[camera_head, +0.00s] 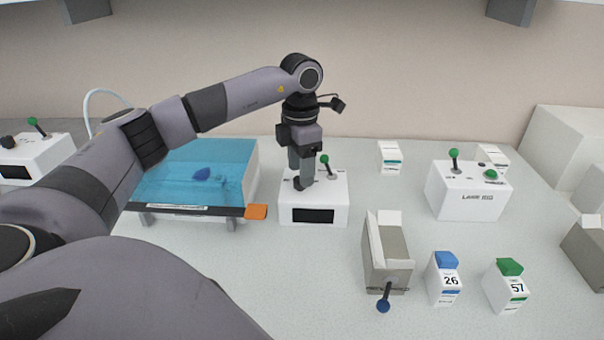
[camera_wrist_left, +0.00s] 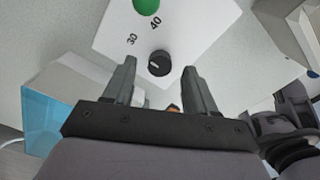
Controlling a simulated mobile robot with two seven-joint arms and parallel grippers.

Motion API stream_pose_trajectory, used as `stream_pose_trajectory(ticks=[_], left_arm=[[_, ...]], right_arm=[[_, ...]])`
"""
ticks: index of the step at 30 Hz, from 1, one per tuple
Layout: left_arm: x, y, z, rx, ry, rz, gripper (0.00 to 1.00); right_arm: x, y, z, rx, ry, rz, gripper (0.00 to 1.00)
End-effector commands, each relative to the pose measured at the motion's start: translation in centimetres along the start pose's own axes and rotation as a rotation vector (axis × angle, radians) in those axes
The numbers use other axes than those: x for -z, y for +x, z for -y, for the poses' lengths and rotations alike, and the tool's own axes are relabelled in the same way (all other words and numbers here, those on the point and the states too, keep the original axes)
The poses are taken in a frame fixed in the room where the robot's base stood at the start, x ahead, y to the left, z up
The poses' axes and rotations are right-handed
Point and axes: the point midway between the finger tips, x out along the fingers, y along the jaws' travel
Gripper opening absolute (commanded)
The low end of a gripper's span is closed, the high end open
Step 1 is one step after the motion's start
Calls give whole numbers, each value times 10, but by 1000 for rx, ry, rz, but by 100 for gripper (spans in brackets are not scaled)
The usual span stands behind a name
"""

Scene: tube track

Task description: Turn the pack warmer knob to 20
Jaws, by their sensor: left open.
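A white box (camera_head: 314,207) with a black display stands at the middle back of the table, with a green-balled lever (camera_head: 324,160) on top. My left gripper (camera_head: 301,184) points down over the left part of this box's top and hides the knob in the head view. In the left wrist view, a round black knob (camera_wrist_left: 159,63) with a light pointer line sits on the white top face. The numbers 30 and 40 show beside it; a 20 does not show. My open left gripper (camera_wrist_left: 160,72) has one finger on each side of the knob; contact cannot be told.
A blue-topped bath (camera_head: 190,170) with an orange corner stands left of the box. A grey holder (camera_head: 386,250) with a blue-balled lever is at front right. Small boxes marked 26 (camera_head: 445,280) and 57 (camera_head: 508,287) stand further right. Another white lever box (camera_head: 465,195) is behind them.

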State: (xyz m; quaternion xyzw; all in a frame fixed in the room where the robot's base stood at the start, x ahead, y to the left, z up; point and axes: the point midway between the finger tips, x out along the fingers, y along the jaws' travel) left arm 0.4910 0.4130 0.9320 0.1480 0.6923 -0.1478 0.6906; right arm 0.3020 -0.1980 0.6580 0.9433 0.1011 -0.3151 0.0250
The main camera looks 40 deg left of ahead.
Motion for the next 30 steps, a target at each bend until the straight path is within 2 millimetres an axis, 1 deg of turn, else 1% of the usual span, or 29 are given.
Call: stream_pose_trajectory(ticks=[1, 3, 6, 14, 15, 17, 18, 19, 26, 30], left_arm=[[0, 7, 0, 0, 0, -1, 57], [0, 13, 0, 0, 0, -1, 57], [0, 18, 0, 0, 0, 1, 57], [0, 19, 0, 0, 1, 2, 57], [0, 19, 0, 0, 1, 2, 44], [0, 19, 0, 0, 1, 2, 24], [0, 19, 0, 0, 1, 2, 11], [0, 19, 0, 0, 1, 2, 1], [0, 19, 0, 0, -9, 2, 1], [0, 18, 0, 0, -45, 2, 1]], right_arm=[[0, 0, 0, 0, -1, 0, 100], [0, 0, 0, 0, -2, 0, 100], [0, 0, -1, 0, -3, -1, 100], [1, 1, -1, -1, -4, -4, 100], [2, 1, -1, -1, -4, -4, 100], [2, 1, -2, -1, -4, -4, 100], [2, 1, -2, -2, -4, -4, 100], [2, 1, -2, -2, -4, -4, 100], [2, 1, -2, -3, -4, -4, 100], [5, -1, -2, -4, -5, -5, 100]])
